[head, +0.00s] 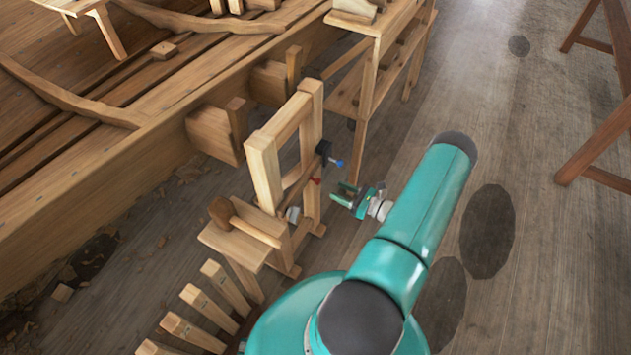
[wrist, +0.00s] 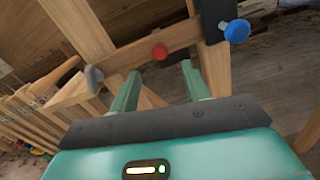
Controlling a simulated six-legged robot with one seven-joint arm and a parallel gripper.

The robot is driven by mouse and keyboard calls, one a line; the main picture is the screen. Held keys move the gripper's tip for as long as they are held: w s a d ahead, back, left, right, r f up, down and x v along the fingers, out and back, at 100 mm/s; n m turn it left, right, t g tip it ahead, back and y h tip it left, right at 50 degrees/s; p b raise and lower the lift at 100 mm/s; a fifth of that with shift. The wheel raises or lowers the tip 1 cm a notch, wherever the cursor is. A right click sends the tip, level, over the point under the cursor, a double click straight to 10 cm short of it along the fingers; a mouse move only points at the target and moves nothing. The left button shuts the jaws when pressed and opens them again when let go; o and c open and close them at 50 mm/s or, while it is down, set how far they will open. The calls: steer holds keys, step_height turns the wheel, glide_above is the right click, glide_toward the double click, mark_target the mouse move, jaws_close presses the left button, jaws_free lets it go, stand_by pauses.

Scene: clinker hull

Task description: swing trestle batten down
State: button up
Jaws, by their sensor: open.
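The wooden trestle (head: 263,172) stands beside the hull, with upright posts and crosspieces. In the wrist view the batten (wrist: 135,56) slants across the posts, rising to the right. It has a red knob (wrist: 159,51) near its middle, which also shows in the head view (head: 316,181). A dark block with a blue knob (wrist: 237,31) is at its upper right end. A grey piece (wrist: 94,75) is at its lower left end. My gripper (head: 341,192) is open and empty, a short gap from the red knob. In the wrist view its fingertips (wrist: 161,71) lie either side below the knob.
A mallet (head: 245,225) lies on a low wooden stand left of the trestle. Several wooden pieces (head: 195,315) stand in a row below it. A wooden shelf (head: 365,95) stands behind. The planked hull (head: 150,140) fills the left. Floor at right is clear up to reddish trestle legs (head: 600,140).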

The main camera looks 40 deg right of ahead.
mark_target(318, 181)
steer(key=x, duration=0.9)
steer(key=shift+w+a, duration=0.1)
steer(key=shift+w, duration=0.05)
jaws_close()
